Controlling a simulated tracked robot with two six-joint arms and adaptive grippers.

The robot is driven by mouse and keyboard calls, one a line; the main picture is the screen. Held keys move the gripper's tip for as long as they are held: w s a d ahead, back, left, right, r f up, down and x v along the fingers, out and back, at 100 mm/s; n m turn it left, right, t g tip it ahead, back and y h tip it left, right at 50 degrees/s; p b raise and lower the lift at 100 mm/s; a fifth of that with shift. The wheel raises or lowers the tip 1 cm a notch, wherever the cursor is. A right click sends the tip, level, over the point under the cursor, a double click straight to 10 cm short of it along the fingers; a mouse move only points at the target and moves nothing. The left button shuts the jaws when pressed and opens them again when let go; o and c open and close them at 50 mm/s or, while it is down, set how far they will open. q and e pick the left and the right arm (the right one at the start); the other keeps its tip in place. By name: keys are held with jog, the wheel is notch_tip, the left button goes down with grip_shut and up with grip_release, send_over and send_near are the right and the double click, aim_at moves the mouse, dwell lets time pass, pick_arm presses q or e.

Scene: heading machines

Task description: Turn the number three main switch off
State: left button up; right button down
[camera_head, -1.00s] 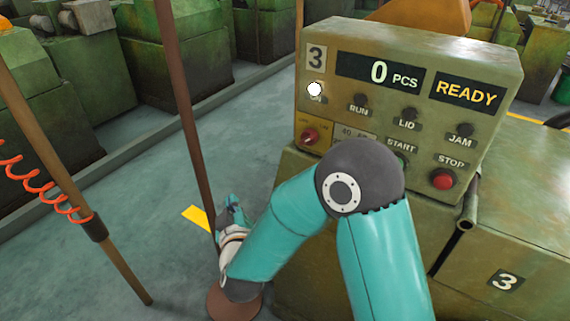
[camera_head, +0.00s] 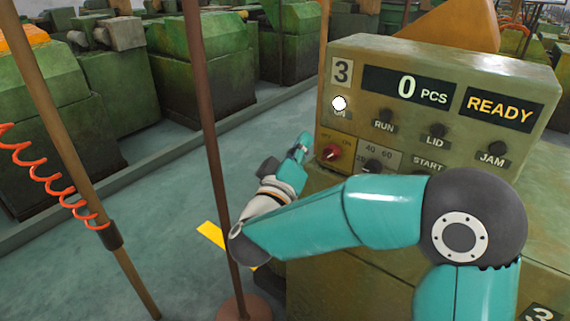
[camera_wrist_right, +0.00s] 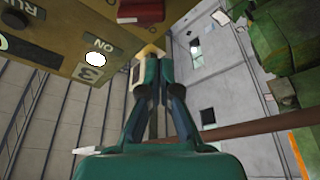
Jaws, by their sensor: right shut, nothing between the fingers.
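The number three machine's control panel (camera_head: 440,90) has a red rotary main switch (camera_head: 332,152) at its lower left, with small OFF and ON marks above it. I cannot tell the knob's exact pointing. The white ON lamp (camera_head: 339,103) above it is lit; the lamp (camera_wrist_right: 95,59) also shows in the wrist view. My right gripper (camera_head: 304,140) is just left of the red switch, apart from it. In the wrist view the right gripper (camera_wrist_right: 150,50) is shut and empty, with a red part (camera_wrist_right: 142,11), likely the switch, beyond its tips. My left gripper is out of view.
A brown post (camera_head: 207,130) stands on the floor left of the panel, close to my right forearm. Another pole (camera_head: 75,150) with an orange coiled hose (camera_head: 45,185) stands further left. Green machines (camera_head: 215,50) line the back. A dark selector knob (camera_head: 372,167) is beside the switch.

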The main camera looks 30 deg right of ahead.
aim_at(331, 153)
jog(key=shift+s+d+f, duration=0.35)
jog(key=shift+s+f, duration=0.25)
jog(key=shift+f, duration=0.1)
jog(key=shift+s+d+f, duration=0.35)
jog(key=shift+s+f, duration=0.2)
jog(key=shift+f, duration=0.1)
